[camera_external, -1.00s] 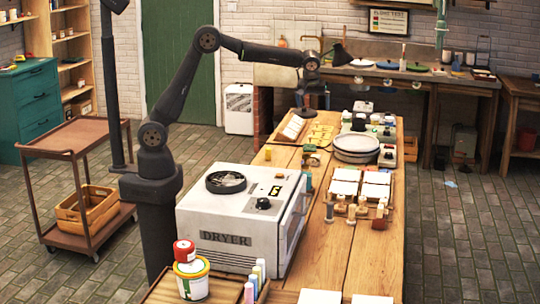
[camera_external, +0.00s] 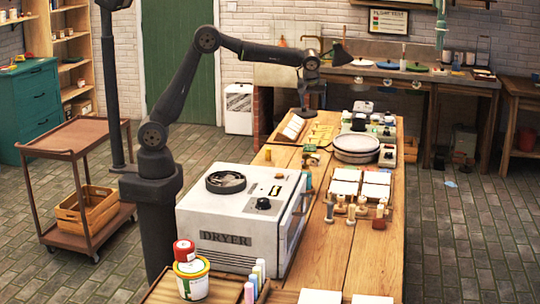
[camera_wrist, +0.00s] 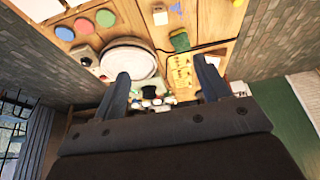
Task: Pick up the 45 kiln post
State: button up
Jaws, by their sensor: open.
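Several small upright pieces, some beige and post-like (camera_external: 351,213), stand in front of the white tiles on the table in the external view. No number is legible, so I cannot tell which is the 45 kiln post. My gripper (camera_wrist: 163,84) is open and empty in the wrist view, its two fingers apart. In the external view my arm reaches over the far part of the table, well beyond these pieces. No post is clearly identifiable in the wrist view.
The white dryer (camera_external: 240,220) stands at the table's near left. White tiles (camera_external: 345,188) lie mid-table. A round turntable (camera_external: 357,149) and several small bottles stand behind them. Yellow pieces (camera_wrist: 180,72) lie beside the turntable. Bare wood (camera_external: 375,265) shows at the front right.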

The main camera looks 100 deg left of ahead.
jog(key=shift+c, duration=0.4)
jog(key=m+h, duration=0.1)
jog(key=h, duration=0.3)
send_over(315, 156)
notch_tip(315, 156, down, 12)
jog(key=f, duration=0.1)
jog(key=shift+h, duration=0.3)
jog(key=f, duration=0.7)
jog(key=a+f, duration=0.1)
jog(key=f, duration=0.3)
jog(key=shift+d+f, duration=0.2)
jog(key=shift+f, duration=2.95)
jog(key=c, duration=1.1)
jog(key=shift+r, duration=0.2)
